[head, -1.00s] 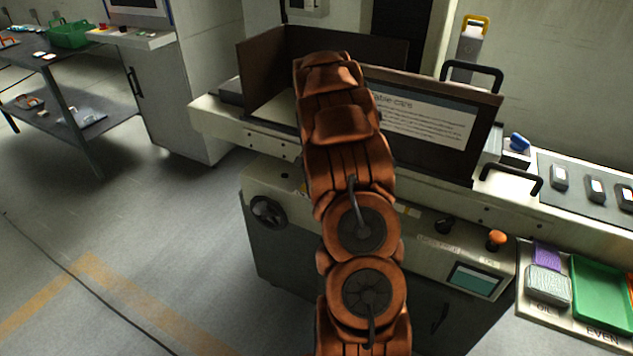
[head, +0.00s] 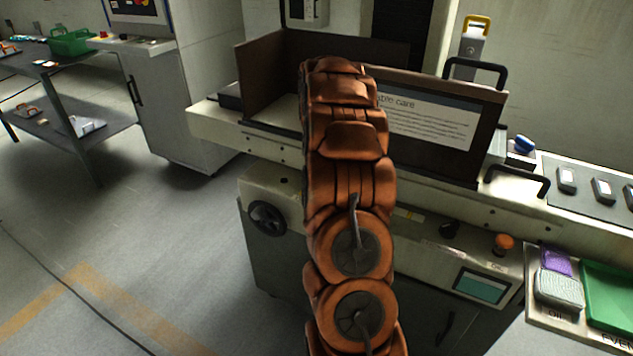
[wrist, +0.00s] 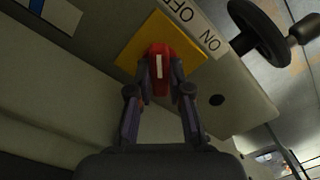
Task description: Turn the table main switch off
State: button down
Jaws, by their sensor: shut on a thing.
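The main switch is a red handle (wrist: 159,62) with a white mark, on a yellow square plate (wrist: 133,52) in the wrist view. A white label (wrist: 200,22) beside the plate reads OFF and ON, upside down in this view. The white mark runs nearly straight up the picture, at a slant to the plate's edges. My gripper (wrist: 160,88) is shut on the red handle, one finger on each side. In the head view my arm hides both the gripper and the switch.
A black handwheel (wrist: 258,28) is close to the switch; it also shows in the head view (head: 268,217). An orange knob (head: 503,243) and a small screen (head: 481,288) are on the machine front. A sign panel (head: 435,125) stands above.

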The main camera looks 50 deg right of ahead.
dwell(0.4)
jog(key=c, duration=1.1)
grip_release()
jog(key=shift+r, duration=0.15)
notch_tip(320, 180, up, 12)
jog(key=shift+f, duration=0.1)
